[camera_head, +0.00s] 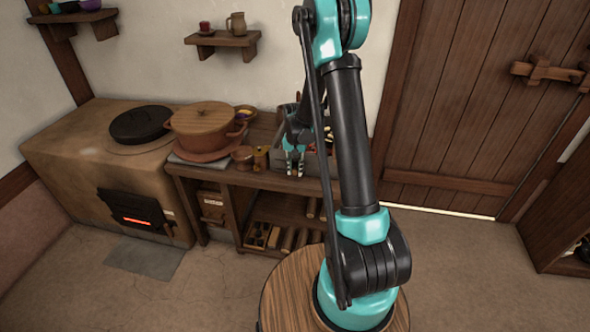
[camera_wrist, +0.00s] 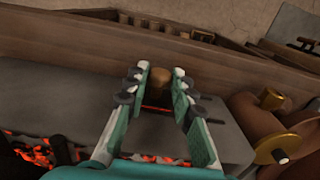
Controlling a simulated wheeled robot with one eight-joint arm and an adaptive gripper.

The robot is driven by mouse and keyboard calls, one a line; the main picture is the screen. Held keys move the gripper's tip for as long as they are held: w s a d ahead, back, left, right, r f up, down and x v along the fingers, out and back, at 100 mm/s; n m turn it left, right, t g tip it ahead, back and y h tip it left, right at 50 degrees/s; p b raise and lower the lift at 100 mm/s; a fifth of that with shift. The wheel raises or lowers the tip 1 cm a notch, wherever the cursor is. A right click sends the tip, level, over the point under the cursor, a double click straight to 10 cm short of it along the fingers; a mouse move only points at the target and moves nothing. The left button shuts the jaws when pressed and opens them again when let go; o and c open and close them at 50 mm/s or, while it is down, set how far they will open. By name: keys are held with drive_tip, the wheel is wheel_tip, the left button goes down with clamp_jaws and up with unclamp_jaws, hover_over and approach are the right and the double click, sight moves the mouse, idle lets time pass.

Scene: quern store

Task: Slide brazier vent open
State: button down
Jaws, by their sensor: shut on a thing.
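In the wrist view, my gripper (camera_wrist: 159,82) is shut on a small brown knob (camera_wrist: 158,90), with one finger on each side of it. The knob stands at the grey plate of the brazier (camera_wrist: 75,95). A thin glowing red-orange slit shows just below the knob, and glowing coals (camera_wrist: 170,160) show along the plate's near edge. In the head view, my gripper (camera_head: 294,168) is at the front of the grey brazier (camera_head: 313,163) on the wooden bench. My arm hides much of the brazier there, and the knob is too small to make out.
Small brown pots (camera_head: 242,157) stand left of the gripper; brown vessels with brass parts (camera_wrist: 272,135) are close on the right in the wrist view. A large lidded pot (camera_head: 205,125) and a clay stove (camera_head: 95,150) are farther left.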

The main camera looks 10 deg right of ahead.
sight(282, 178)
drive_tip(key=shift+w+a, duration=0.35)
drive_tip(key=shift+a, duration=0.5)
drive_tip(key=shift+w+a, duration=0.3)
drive_tip(key=shift+a, duration=0.55)
drive_tip(key=shift+w+a, duration=0.35)
drive_tip(key=shift+a, duration=0.5)
drive_tip(key=c, duration=1.3)
unclamp_jaws()
drive_tip(key=shift+a, duration=0.1)
wheel_tip(282, 178, up, 12)
